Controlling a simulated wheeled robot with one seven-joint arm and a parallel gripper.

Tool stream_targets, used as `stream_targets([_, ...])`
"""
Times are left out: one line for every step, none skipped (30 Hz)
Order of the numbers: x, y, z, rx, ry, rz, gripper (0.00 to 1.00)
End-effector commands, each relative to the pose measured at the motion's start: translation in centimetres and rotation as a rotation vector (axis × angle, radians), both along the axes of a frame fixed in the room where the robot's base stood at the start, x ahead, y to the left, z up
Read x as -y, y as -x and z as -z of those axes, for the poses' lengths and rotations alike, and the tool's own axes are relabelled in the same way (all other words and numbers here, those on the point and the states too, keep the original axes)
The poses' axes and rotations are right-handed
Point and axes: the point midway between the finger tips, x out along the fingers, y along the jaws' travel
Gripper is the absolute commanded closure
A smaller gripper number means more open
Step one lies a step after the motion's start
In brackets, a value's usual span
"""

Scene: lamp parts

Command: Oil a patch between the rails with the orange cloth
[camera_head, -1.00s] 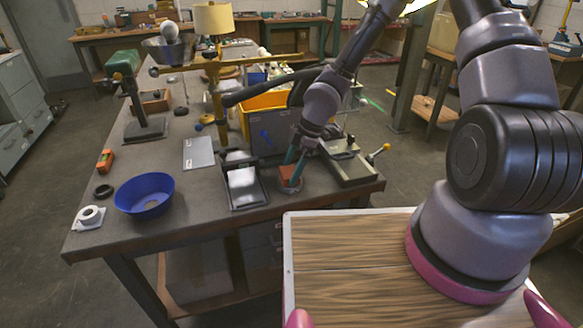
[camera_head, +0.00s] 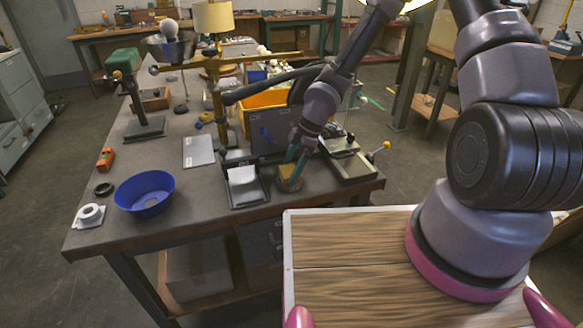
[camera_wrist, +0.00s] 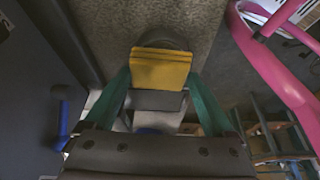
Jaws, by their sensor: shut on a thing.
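My gripper (camera_head: 292,172) has teal fingers. It is shut on a folded cloth (camera_head: 287,173), which looks yellow-orange now. In the wrist view the cloth (camera_wrist: 160,68) sits between the fingertips (camera_wrist: 160,85), with a grey piece below it in the picture. The cloth is over a small dark round dish (camera_head: 289,187) near the bench's front edge; I cannot tell whether they touch. A grey fixture (camera_head: 352,168) with a yellow-knobbed lever stands just right of the gripper. I cannot make out clearly which parts are the rails.
A black tray (camera_head: 248,198) with a white sheet lies left of the gripper. The bench between bowl and tray is clear.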

Motion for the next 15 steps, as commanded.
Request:
stream_targets([0.1, 0.1, 0.1, -0.002, 0.001, 0.0, 0.56])
stream_targets([0.1, 0.1, 0.1, -0.002, 0.001, 0.0, 0.56])
stream_targets([0.1, 0.1, 0.1, -0.003, 0.002, 0.001, 0.56])
stream_targets([0.1, 0.1, 0.1, -0.003, 0.002, 0.001, 0.56])
stream_targets([0.1, 0.1, 0.1, -0.003, 0.002, 0.001, 0.56])
stream_targets([0.1, 0.1, 0.1, -0.003, 0.002, 0.001, 0.56])
stream_targets([0.1, 0.1, 0.1, -0.003, 0.002, 0.001, 0.56])
stream_targets([0.1, 0.1, 0.1, -0.003, 0.002, 0.001, 0.56])
stream_targets([0.1, 0.1, 0.0, -0.003, 0.002, 0.001, 0.56])
stream_targets([0.1, 0.1, -0.1, -0.002, 0.002, 0.001, 0.56])
stream_targets([0.1, 0.0, -0.3, -0.003, 0.001, 0.001, 0.56])
stream_targets([0.1, 0.0, -0.6, -0.002, 0.0, 0.001, 0.56])
stream_targets([0.1, 0.0, -0.8, -0.001, 0.001, 0.001, 0.56])
stream_targets([0.1, 0.0, -1.1, -0.002, 0.0, 0.002, 0.56])
stream_targets([0.1, 0.0, -1.4, -0.001, -0.001, 0.002, 0.56])
